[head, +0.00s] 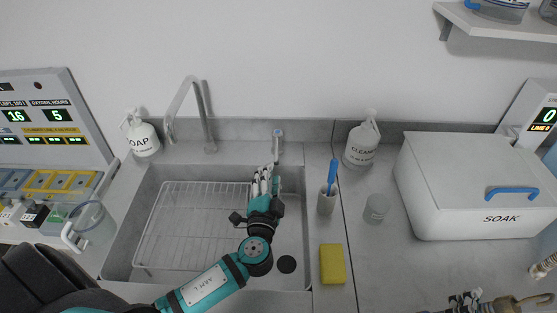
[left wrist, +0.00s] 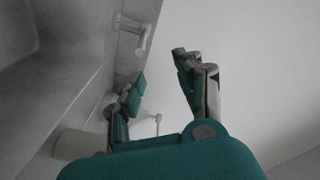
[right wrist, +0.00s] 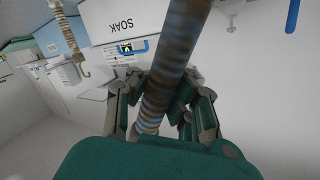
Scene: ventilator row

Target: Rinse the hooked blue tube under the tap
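The silver tap (head: 205,115) has a curved spout over the sink's back left; no water shows. My right gripper (right wrist: 160,95) is shut around a ribbed tube (right wrist: 172,65), brownish with blue-grey bands, slanting across the right wrist view. In the head view the right gripper (head: 467,301) is at the lower right edge, with the tube (head: 505,305) partly cut off.
A wire rack (head: 190,225) lies in the sink. A brush cup (head: 326,203), yellow sponge (head: 332,264), small cup (head: 376,208) and cleaner bottle (head: 361,145) stand right of it. The SOAK box (head: 450,180) is shut. A jug (head: 92,222) stands left.

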